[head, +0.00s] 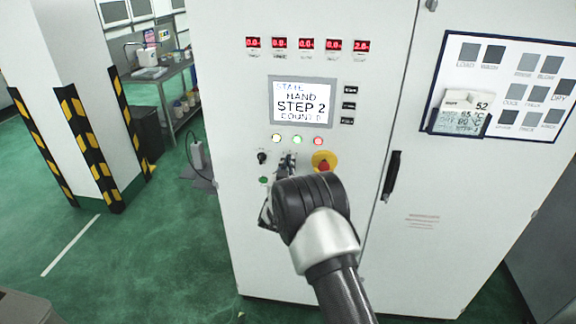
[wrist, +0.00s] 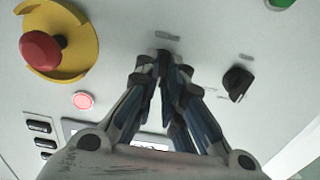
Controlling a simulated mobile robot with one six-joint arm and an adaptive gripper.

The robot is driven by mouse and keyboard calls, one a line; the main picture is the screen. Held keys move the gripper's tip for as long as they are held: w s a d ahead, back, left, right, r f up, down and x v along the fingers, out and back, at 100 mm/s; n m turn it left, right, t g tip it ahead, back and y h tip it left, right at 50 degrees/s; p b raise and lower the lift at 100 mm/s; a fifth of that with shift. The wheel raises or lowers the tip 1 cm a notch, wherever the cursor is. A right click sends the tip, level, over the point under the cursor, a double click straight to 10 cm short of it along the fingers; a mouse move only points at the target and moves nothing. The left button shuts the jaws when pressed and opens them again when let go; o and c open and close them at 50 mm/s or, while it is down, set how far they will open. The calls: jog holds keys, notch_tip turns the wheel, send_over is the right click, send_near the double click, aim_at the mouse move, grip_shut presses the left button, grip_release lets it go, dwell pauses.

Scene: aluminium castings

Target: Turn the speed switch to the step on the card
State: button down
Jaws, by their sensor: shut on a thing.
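My gripper (head: 288,160) reaches the front of the white control cabinet, below the display (head: 302,102). It also shows in the wrist view (wrist: 165,62), where its fingertips are closed together at the panel under a small label. The speed switch is hidden between the fingers, so its pointer cannot be read. The display reads STATE HAND, STEP 2, with a count line below. The card (head: 461,113) on the board at the right shows 52 and lines with °C; its lowest line seems to read STEP, but the number is too small to tell.
A red emergency stop on a yellow plate (head: 323,163) sits right of my gripper. A black knob (head: 262,157) and a green button (head: 264,180) are on its left. Signal lamps (head: 297,139) are just above. A black door handle (head: 391,175) stands further right.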

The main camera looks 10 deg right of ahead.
jog(key=shift+f+m+b, duration=0.15)
jog(key=shift+m+b, duration=0.25)
jog(key=shift+b, duration=0.35)
jog(key=m+b, duration=0.8)
jog(key=b, duration=0.5)
jog(key=shift+d, duration=0.1)
jog(key=c, duration=1.7)
grip_release()
jog(key=shift+s, duration=0.1)
